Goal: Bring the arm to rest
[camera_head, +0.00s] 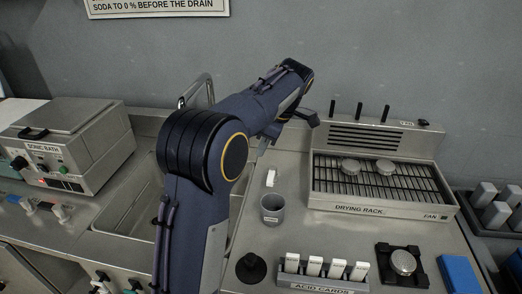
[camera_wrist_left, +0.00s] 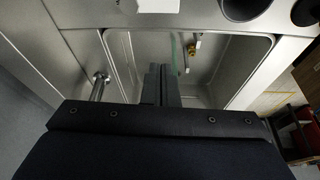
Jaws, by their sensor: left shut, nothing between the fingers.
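My left arm rises from the bottom of the head view, bends at the elbow in front of the sink and reaches up and to the right. My left gripper (camera_head: 308,117) is at the far end of it, partly hidden by the wrist, between the sink and the drying rack. In the left wrist view the gripper's two dark fingers (camera_wrist_left: 161,76) are together with nothing between them, seen over the sink basin (camera_wrist_left: 215,62). My right gripper is not in view.
The sonic bath (camera_head: 75,140) stands at the left. The drying rack (camera_head: 385,203) with two round pieces is at the right. A grey cup (camera_head: 272,210), a black knob-like piece (camera_head: 251,268) and the acid cards holder (camera_head: 322,285) stand on the counter. A blue block (camera_head: 459,274) lies right.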

